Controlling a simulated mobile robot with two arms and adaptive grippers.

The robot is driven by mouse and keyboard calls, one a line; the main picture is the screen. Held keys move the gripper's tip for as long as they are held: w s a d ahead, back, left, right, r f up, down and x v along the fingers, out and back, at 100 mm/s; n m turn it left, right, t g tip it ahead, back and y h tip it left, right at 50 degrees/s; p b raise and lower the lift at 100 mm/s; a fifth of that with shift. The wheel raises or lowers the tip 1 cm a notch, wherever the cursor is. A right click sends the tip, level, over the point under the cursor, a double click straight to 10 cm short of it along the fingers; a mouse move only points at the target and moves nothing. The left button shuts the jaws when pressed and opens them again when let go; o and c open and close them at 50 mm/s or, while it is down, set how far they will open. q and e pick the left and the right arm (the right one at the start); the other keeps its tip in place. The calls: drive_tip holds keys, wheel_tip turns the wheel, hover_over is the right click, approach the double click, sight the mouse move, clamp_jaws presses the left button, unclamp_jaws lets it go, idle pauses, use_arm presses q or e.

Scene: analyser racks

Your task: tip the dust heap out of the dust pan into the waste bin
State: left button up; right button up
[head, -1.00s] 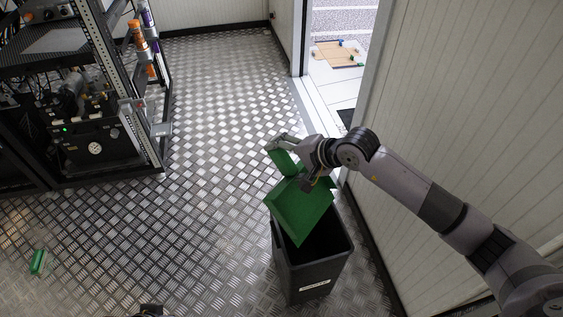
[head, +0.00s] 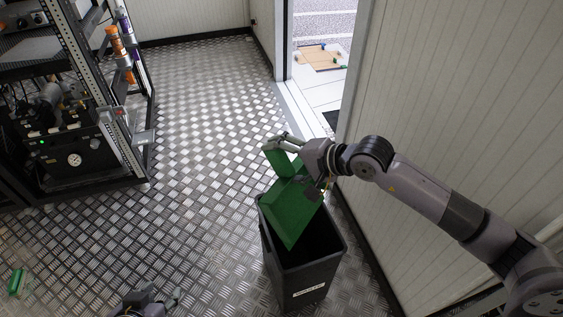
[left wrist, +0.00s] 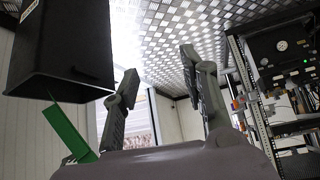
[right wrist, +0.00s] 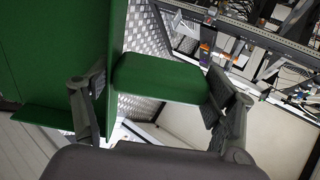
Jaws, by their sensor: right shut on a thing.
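The green dust pan (head: 293,218) is tilted steeply over the mouth of the dark waste bin (head: 290,283), its lower corner reaching into the opening. My right gripper (head: 284,146) is shut on the pan's handle (head: 276,160); the handle (right wrist: 160,80) also shows between its fingers in the right wrist view. No dust heap can be made out on the pan or inside the dark bin. My left gripper (left wrist: 162,82) is open and empty, low and left of the bin. The bin (left wrist: 70,50) and part of the pan (left wrist: 68,130) show in its wrist view.
A small green object (head: 17,282) lies on the floor at the left. An equipment rack (head: 75,130) stands at the far left. A wall (head: 470,100) runs close on the bin's right, with an open doorway behind. The metal floor (head: 190,150) in the middle is clear.

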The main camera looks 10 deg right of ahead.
use_arm(q)
drive_tip(key=shift+w+d+r+t+h+b, duration=0.25)
drive_tip(key=shift+w+r+t, duration=0.3)
drive_tip(key=shift+w, duration=0.3)
drive_tip(key=shift+w+d+r+t+h+b, duration=0.15)
drive_tip(key=shift+w+d+r+t, duration=0.3)
drive_tip(key=shift+w, duration=0.35)
use_arm(e)
drive_tip(key=shift+s+d+r, duration=0.2)
drive_tip(key=shift+s, duration=0.1)
use_arm(q)
drive_tip(key=shift+a+r, duration=0.1)
